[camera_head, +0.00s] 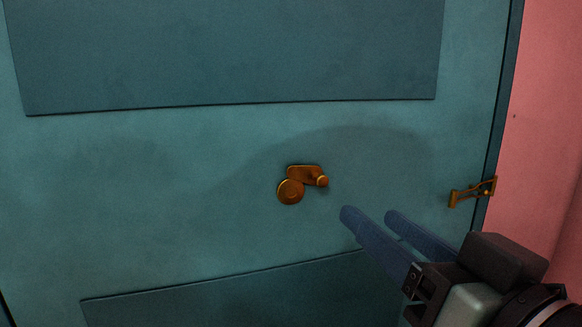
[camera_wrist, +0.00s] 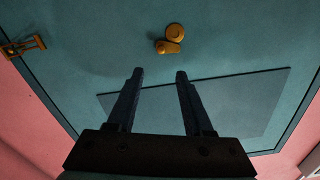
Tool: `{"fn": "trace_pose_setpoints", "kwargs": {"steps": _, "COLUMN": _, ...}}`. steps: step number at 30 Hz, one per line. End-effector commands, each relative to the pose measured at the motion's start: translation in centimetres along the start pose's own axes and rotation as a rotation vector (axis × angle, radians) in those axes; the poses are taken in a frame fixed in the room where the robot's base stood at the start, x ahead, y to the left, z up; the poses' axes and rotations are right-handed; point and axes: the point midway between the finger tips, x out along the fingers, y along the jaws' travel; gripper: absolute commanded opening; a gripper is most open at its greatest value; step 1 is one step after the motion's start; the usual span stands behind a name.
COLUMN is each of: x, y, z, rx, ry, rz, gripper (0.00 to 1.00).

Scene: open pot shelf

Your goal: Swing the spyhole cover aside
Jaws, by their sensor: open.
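The brass spyhole cover (camera_head: 303,174) is a short plate with a small round knob (camera_head: 322,181) at its right end, on the teal door. A round brass disc (camera_head: 290,192) sits just below its left end, touching or overlapping it. I cannot tell whether a spyhole opening lies behind them. In the wrist view the cover (camera_wrist: 168,47) shows beyond my fingertips, with the disc (camera_wrist: 175,31) above it. My gripper (camera_head: 369,215) is open and empty, its two blue fingers to the lower right of the knob and apart from it. It also shows in the wrist view (camera_wrist: 160,73).
The teal door (camera_head: 180,200) has recessed-looking panels above (camera_head: 230,50) and below (camera_head: 240,295) the cover. A brass latch (camera_head: 472,192) is at its right edge, beside a pink wall (camera_head: 545,130). The door face around the cover is clear.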

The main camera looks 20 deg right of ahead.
Motion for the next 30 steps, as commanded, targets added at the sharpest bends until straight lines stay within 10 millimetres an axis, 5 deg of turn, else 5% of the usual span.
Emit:
{"fn": "trace_pose_setpoints", "kwargs": {"steps": 15, "x": 9.9, "y": -0.2, "z": -0.1, "rx": -0.001, "ry": -0.003, "rz": -0.002, "gripper": 0.51}}
{"fn": "trace_pose_setpoints", "kwargs": {"steps": 30, "x": 11.6, "y": -0.1, "z": 0.1, "rx": -0.003, "ry": 0.001, "rz": 0.0, "gripper": 0.51}}
